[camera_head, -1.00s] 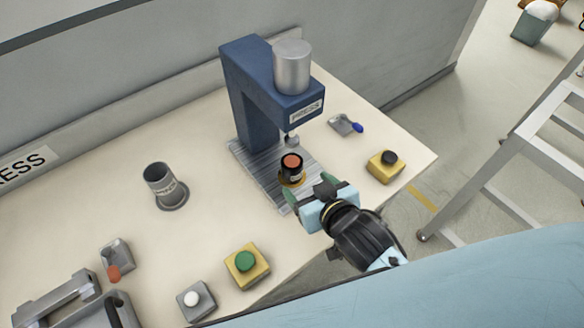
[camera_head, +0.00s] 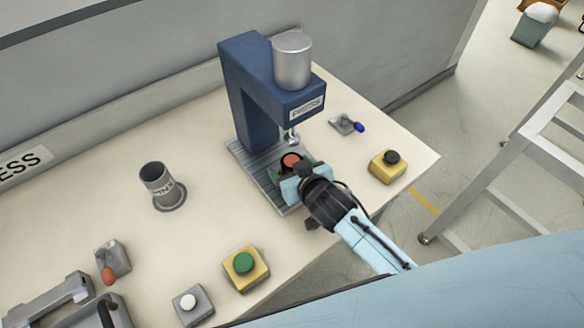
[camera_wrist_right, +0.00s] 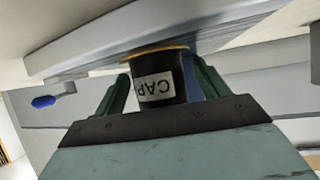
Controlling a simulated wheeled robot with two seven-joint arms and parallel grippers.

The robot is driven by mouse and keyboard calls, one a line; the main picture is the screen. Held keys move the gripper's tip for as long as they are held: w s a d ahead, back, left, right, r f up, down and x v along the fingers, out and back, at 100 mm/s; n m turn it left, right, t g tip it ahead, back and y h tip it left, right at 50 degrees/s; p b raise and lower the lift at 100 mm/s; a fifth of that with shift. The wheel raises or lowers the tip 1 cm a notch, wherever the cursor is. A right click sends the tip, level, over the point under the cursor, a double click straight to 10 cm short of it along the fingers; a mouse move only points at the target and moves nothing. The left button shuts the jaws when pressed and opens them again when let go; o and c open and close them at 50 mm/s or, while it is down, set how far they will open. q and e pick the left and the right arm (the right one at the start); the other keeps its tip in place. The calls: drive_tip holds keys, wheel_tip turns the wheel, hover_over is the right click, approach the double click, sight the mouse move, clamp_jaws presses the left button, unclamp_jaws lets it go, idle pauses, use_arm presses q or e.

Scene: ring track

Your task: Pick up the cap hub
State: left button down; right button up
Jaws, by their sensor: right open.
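The cap hub (camera_head: 291,160) is a small black cylinder with an orange-red top, standing on the ribbed base plate (camera_head: 249,162) of the blue press (camera_head: 250,85), below its ram. In the right wrist view its "CAP" label (camera_wrist_right: 155,87) faces the camera, with a yellow ring at its foot. My right gripper (camera_head: 292,172) is at the hub from the front right. In the wrist view its two green fingers (camera_wrist_right: 160,92) are open, one on either side of the hub. Whether they touch it I cannot tell. My left gripper is not in view.
A grey tube holder (camera_head: 162,188) stands left of the press. Yellow boxes with a green button (camera_head: 244,262) and a black button (camera_head: 392,157), a white-button box (camera_head: 188,301) and lever switches (camera_head: 108,275) sit around. Bare table lies between the holder and press.

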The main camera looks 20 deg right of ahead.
drive_tip(key=c, duration=1.2)
drive_tip(key=shift+c, duration=0.3)
drive_tip(key=shift+r, duration=0.15)
